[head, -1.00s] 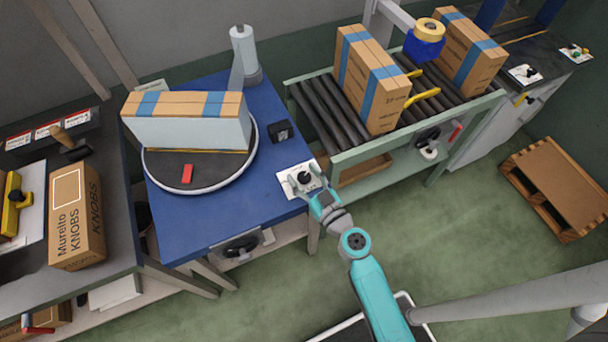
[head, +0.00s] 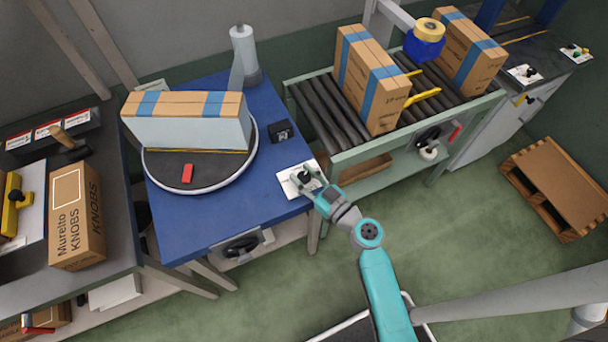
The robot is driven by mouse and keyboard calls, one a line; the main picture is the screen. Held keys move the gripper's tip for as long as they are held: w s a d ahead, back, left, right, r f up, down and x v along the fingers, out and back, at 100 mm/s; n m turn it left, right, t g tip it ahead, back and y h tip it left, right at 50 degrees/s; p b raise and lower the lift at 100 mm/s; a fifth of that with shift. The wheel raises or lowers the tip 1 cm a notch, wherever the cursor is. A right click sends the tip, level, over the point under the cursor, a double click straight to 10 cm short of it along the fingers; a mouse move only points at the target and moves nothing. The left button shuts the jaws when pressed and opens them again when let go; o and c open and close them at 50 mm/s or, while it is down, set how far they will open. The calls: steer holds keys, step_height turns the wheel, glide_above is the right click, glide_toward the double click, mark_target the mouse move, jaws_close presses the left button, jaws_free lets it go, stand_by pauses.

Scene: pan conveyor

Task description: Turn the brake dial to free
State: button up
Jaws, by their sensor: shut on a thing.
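The brake dial (head: 304,176) is a small black knob on a white plate (head: 287,186) at the right front corner of the blue table. My gripper (head: 306,180) comes from the lower right and is shut on the dial, with its fingers on either side of the knob. The fingers cover part of the plate and any markings under them. The dial's pointer and setting are too small to read.
A small black box (head: 282,131) lies behind the dial plate. A roller conveyor (head: 318,107) with cartons stands to the right.

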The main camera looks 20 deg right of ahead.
mark_target(304, 176)
steer(key=n+g+y, duration=0.1)
steer(key=n+y, duration=0.1)
steer(key=n+g+y, duration=0.1)
steer(key=n+y, duration=0.1)
steer(key=y, duration=0.1)
steer(key=shift+w+d+g+y, duration=0.1)
steer(key=shift+d+g+y, duration=0.05)
steer(key=shift+g+y, duration=0.2)
steer(key=n+g+y, duration=0.3)
steer(key=g+y, duration=0.1)
steer(key=shift+r+n+g, duration=0.1)
steer(key=shift+n+g, duration=0.15)
steer(key=shift+n, duration=0.15)
steer(key=n+g+y, duration=0.2)
steer(key=n+g, duration=0.1)
steer(key=g, duration=0.1)
steer(key=shift+g, duration=0.4)
steer(key=shift+n+g+y, duration=0.55)
steer(key=shift+n+g, duration=1.35)
steer(key=shift+g, duration=0.7)
steer(key=o, duration=1.1)
step_height(304, 176, up, 10)
steer(key=shift+f, duration=0.1)
